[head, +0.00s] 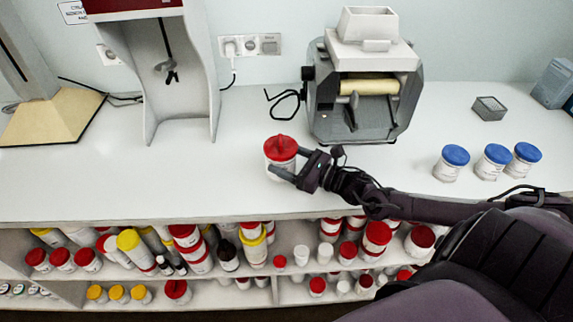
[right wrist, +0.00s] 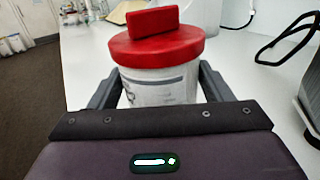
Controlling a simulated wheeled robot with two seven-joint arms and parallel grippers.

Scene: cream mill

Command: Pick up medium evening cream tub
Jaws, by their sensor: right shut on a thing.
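A white cream tub (head: 280,161) with a red lid and a printed label stands upright at the counter's middle in the head view. It also shows in the right wrist view (right wrist: 160,84), where a red block-shaped part rises from its lid. My right gripper (head: 281,164) is shut on this tub, with one finger on each side of its body. The tub's lower part is hidden in the wrist view. I cannot tell whether its base touches the counter. My left gripper is not in view.
A grey roller mill (head: 363,115) stands behind and right of the tub. Several blue-lidded tubs (head: 455,158) stand at the right, with a small grey box (head: 489,108) behind. A grey stand (head: 180,80) is at the left. Shelves below hold many tubs.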

